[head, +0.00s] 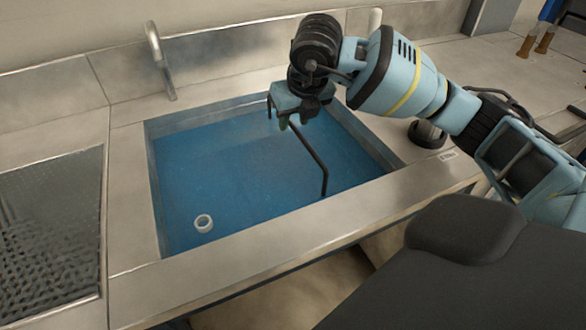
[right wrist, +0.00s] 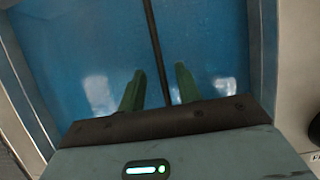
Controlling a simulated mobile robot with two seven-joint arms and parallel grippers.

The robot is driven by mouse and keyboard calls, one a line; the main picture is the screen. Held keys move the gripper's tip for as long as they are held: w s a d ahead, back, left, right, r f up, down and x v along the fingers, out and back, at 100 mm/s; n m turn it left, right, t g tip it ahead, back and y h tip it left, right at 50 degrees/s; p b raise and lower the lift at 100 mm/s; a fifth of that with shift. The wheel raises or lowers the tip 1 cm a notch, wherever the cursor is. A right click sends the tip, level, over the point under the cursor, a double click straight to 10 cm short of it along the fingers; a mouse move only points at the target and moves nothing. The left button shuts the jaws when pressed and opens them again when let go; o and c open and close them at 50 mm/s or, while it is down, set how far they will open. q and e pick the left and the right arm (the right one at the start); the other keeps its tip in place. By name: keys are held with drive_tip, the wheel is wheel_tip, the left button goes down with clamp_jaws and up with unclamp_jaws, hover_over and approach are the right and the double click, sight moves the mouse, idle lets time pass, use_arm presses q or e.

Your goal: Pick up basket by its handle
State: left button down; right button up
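A thin dark bar, bent like a basket handle (head: 313,155), rises over the blue-filled sink. I cannot make out the basket's body below it. My right gripper (head: 294,121) points down over the sink at the upper left end of this bar. In the right wrist view, the two green fingers of the gripper (right wrist: 159,88) are apart. The dark handle (right wrist: 153,35) runs between them, with a gap on both sides. My left gripper is not in view.
The sink (head: 157,200) is set in a metal counter (head: 130,215). A small white ring (head: 204,223) lies in its blue interior. A faucet (head: 158,55) stands at the back left. A textured panel (head: 48,235) lies left of the sink. A dark round object (head: 427,134) stands at right.

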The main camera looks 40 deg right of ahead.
sight(293, 125)
drive_tip(key=shift+x, duration=1.75)
drive_tip(key=shift+s, duration=0.1)
clamp_jaws()
drive_tip(key=shift+r, duration=0.1)
